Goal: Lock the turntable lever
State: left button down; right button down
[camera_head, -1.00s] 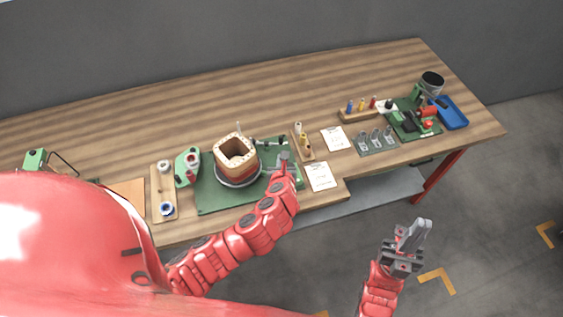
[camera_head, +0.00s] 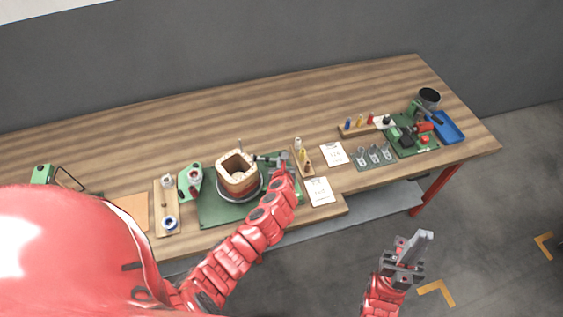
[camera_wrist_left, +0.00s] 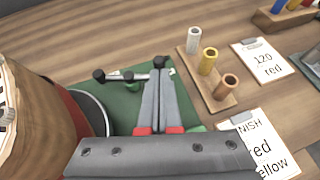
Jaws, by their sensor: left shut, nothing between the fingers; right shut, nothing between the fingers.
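The turntable (camera_head: 240,200) is a grey disc on a green board (camera_head: 222,214), carrying a square tan and brown coil (camera_head: 238,182). In the left wrist view the coil (camera_wrist_left: 22,115) and the turntable rim (camera_wrist_left: 95,108) are at left. A metal lever with black knobs (camera_wrist_left: 128,76) lies behind the rim. My left gripper (camera_head: 284,158) is over the board's right side. Its shut, empty fingers (camera_wrist_left: 160,72) point at the lever's right end, with a black knob at their tips; contact cannot be told. My right gripper (camera_head: 418,240) is shut and empty, off the table's front.
A blue tray (camera_head: 448,128) is at the far right. The table's back strip is clear.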

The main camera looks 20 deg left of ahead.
pick_arm(q)
jog(key=shift+w+d+n+b, duration=0.1)
jog(key=shift+w+n+b, duration=0.15)
jog(key=shift+b, duration=0.2)
jog(key=shift+y, duration=0.3)
jog(key=shift+w+d+f+n+g+y+b, duration=0.2)
jog(key=shift+n+g+y+b, duration=0.25)
jog(key=shift+n+b, duration=0.3)
jog(key=w+n+g+y+b, duration=0.1)
jog(key=n+y+b, duration=0.1)
jog(key=b, duration=0.1)
jog(key=w+n+g+y+b, duration=0.1)
jog(key=n+b, duration=0.1)
jog(key=b, duration=0.1)
jog(key=shift+w+f+g+y, duration=0.1)
jog(key=shift+w+g+y, duration=0.25)
jog(key=n+g+b, duration=0.1)
jog(key=w+n+g+y+b, duration=0.1)
jog(key=b, duration=0.1)
jog(key=shift+w+a+r+n, duration=0.1)
jog(key=shift+a+r+n, duration=0.1)
jog(key=shift+n, duration=0.1)
jog(key=shift+w+a+g+y+b, duration=0.15)
jog(key=shift+g+y+b, duration=0.15)
jog(key=shift+g+b, duration=0.15)
jog(key=shift+w+a, duration=0.1)
jog(key=shift+w, duration=0.05)
jog(key=shift+w+a+r+b, duration=0.1)
jog(key=shift+w+b, duration=0.1)
jog(key=shift+b, duration=0.2)
